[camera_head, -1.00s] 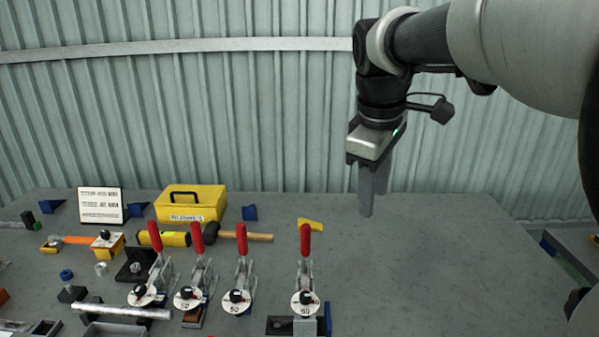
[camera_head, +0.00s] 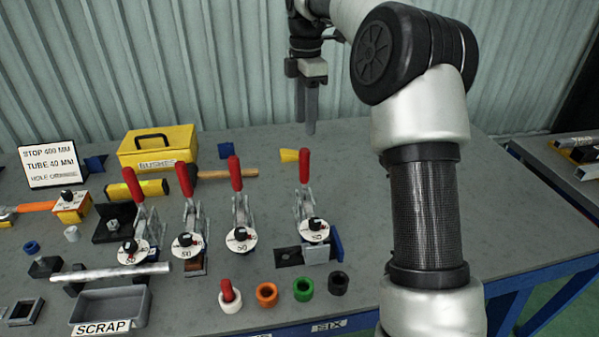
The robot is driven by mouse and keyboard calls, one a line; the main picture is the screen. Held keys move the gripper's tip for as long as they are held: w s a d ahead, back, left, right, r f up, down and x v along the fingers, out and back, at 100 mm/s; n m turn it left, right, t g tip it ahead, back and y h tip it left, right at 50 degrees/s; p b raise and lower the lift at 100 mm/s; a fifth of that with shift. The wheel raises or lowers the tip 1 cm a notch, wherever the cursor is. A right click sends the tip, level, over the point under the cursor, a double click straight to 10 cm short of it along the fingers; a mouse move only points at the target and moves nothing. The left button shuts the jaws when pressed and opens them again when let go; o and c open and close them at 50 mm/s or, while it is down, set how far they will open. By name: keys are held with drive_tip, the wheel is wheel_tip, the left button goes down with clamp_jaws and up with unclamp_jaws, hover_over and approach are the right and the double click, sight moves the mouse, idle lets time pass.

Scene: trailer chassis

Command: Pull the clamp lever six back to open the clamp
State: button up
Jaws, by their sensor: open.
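Several toggle clamps with upright red levers stand in a row on the grey bench. The rightmost clamp (camera_head: 305,205) is in line with the "SIX" label on the bench's front edge; its red lever (camera_head: 304,166) stands upright. No number is readable on the levers, so the match to six rests on that label. A white dial (camera_head: 314,231) with a black knob sits in front of this clamp. My gripper (camera_head: 306,125) points down, open and empty, behind the lever in the picture and apart from it. Its fingers overlap in this view.
Other red levers (camera_head: 235,173) stand close on the left. A yellow case (camera_head: 158,149), a hammer (camera_head: 225,173) and a yellow piece (camera_head: 289,155) lie behind. Coloured rings (camera_head: 303,289) and a scrap tray (camera_head: 111,303) are in front. My arm covers the bench's right part.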

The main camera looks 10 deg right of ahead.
sight(305, 171)
wheel_tip(305, 171, down, 16)
drive_tip(key=b, duration=0.3)
drive_tip(key=shift+f, duration=0.2)
clamp_jaws()
